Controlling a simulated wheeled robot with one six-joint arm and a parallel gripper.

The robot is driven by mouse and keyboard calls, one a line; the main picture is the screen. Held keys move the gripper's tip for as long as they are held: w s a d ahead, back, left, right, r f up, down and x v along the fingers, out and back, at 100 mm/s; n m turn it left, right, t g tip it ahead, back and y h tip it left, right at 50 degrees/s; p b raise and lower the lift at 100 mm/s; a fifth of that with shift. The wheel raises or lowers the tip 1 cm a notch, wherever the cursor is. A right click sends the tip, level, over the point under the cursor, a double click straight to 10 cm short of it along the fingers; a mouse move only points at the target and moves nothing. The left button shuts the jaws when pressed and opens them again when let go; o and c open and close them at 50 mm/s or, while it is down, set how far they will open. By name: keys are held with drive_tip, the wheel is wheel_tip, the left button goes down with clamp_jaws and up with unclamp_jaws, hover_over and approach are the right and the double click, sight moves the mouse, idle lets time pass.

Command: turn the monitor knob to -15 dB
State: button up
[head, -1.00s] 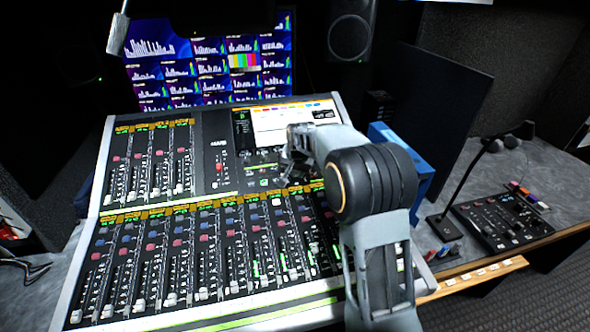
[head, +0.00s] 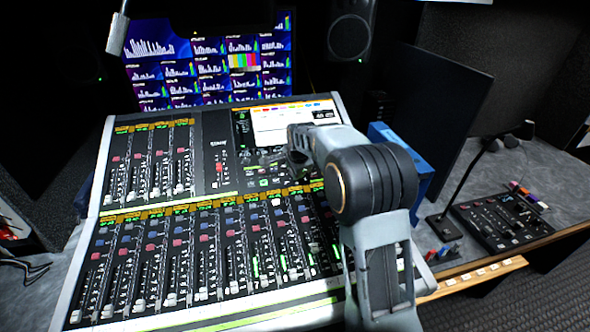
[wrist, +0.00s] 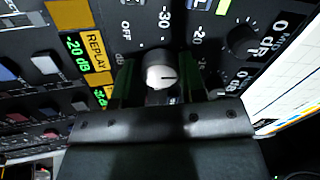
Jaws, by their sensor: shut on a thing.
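In the head view my gripper (head: 296,158) is at the console's upper right part, and my own wrist hides the knob there.
The mixing console (head: 215,205) carries several faders and buttons close by. A lit screen (head: 283,122) stands just behind my gripper. Another dark knob (wrist: 243,42) is near in the wrist view. A blue box (head: 413,165) stands right of the console.

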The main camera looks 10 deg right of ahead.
drive_tip(key=shift+m, duration=0.6)
drive_tip(key=o, duration=0.9)
drive_tip(key=v, duration=1.3)
drive_tip(key=shift+s+r+p, duration=0.15)
drive_tip(key=shift+r+p, duration=0.15)
drive_tip(key=shift+r, duration=0.05)
